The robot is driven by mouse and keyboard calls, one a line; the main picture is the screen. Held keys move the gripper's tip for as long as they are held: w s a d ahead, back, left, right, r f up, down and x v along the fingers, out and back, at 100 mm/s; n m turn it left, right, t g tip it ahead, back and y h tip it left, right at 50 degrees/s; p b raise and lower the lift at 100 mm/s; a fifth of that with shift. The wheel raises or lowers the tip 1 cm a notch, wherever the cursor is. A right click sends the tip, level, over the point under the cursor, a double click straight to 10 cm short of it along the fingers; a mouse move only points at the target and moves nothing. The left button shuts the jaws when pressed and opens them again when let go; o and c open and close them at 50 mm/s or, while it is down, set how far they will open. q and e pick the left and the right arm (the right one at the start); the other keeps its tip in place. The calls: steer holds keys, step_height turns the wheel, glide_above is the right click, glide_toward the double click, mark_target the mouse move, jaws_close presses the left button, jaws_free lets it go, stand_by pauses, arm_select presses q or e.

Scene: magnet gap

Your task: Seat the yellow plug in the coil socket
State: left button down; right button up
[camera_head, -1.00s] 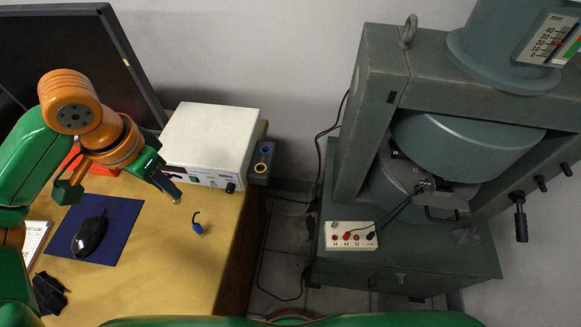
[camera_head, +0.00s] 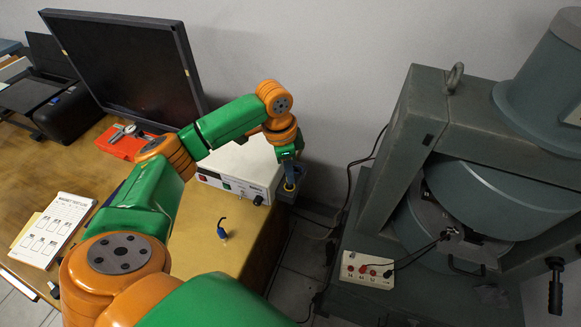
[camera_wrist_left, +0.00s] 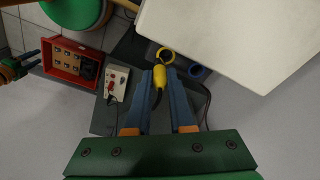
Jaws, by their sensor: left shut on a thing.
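My left gripper (camera_head: 289,184) is at the dark socket block on the desk's right side. In the left wrist view its blue fingers (camera_wrist_left: 163,82) are shut on the yellow plug (camera_wrist_left: 158,79), which has a black lead. The plug's front end overlaps the lower edge of the yellow socket ring (camera_wrist_left: 166,49); I cannot tell whether it is in the ring. The blue socket ring (camera_wrist_left: 196,71) is beside it. In the head view the gripper hides most of the block. My right gripper (camera_wrist_left: 29,60) shows at the wrist view's left edge, open and empty.
A blue plug (camera_head: 223,233) lies on the desk (camera_head: 196,252). The white power supply (camera_head: 241,163) is close to my left gripper. The large grey magnet (camera_head: 432,110) and a terminal box (camera_head: 366,270) are to the right. A red crate (camera_wrist_left: 47,64) holds several small parts.

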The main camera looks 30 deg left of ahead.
arm_select(q)
steer(key=shift+w+a+f, duration=0.1)
steer(key=shift+w+f, duration=0.05)
steer(key=shift+f, duration=0.6)
steer(key=shift+w+a+f, duration=0.1)
steer(key=shift+w+f, duration=0.05)
steer(key=shift+f, duration=0.55)
steer(key=shift+w+a+f, duration=0.1)
steer(key=shift+w+f, duration=0.05)
steer(key=shift+f, duration=0.6)
steer(key=c, duration=1.1)
jaws_free()
steer(key=shift+f, duration=0.15)
steer(key=r, duration=0.8)
steer(key=s+a+r+p, duration=0.1)
steer(key=r, duration=0.3)
steer(key=shift+r, duration=0.15)
